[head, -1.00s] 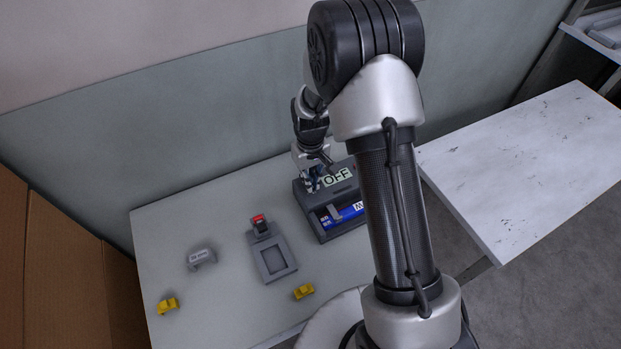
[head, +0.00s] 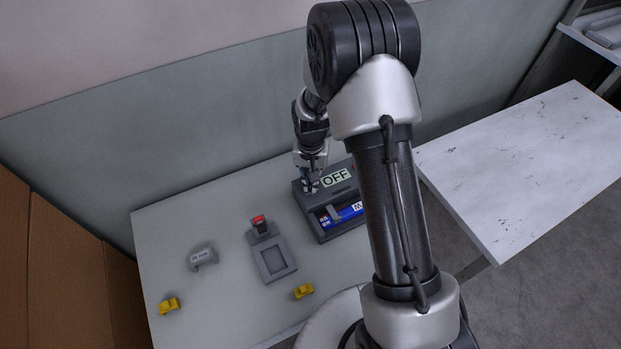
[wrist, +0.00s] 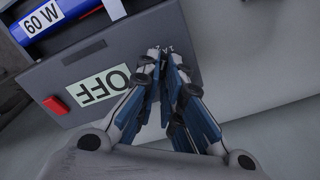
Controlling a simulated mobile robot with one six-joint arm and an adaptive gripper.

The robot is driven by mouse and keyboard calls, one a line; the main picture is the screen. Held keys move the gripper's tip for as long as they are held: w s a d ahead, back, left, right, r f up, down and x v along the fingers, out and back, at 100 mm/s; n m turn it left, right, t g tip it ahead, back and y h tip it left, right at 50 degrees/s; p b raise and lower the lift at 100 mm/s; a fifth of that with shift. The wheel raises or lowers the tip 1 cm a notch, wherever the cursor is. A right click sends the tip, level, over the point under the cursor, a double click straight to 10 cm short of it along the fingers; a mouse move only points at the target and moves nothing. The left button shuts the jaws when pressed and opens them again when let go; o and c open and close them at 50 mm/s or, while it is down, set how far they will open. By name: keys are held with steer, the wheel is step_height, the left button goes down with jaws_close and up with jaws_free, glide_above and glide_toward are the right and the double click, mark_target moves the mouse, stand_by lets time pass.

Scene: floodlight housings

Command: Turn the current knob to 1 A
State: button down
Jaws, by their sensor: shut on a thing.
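The dark grey power unit (head: 312,208) stands at the back right of the near table. Its display (head: 336,176) reads OFF, and it also shows upside down in the wrist view (wrist: 91,92). My gripper (head: 311,188) is at the left end of the unit's top, beside the display. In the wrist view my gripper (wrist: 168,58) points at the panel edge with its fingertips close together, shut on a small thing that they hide. It sits where a knob could be, but the current knob and its pointer cannot be made out.
A blue piece labelled 60 W (wrist: 62,14) lies along the unit's front. A red button (wrist: 55,105) is beside the display. A grey fixture (head: 271,257) with a red-topped part, a grey bracket (head: 203,257) and yellow pieces (head: 303,291) are on the table (head: 225,290).

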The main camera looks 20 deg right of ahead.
steer(key=shift+m, duration=1)
steer(key=c, duration=1.7)
jaws_free()
step_height(320, 180, up, 12)
steer(key=shift+r, duration=0.1)
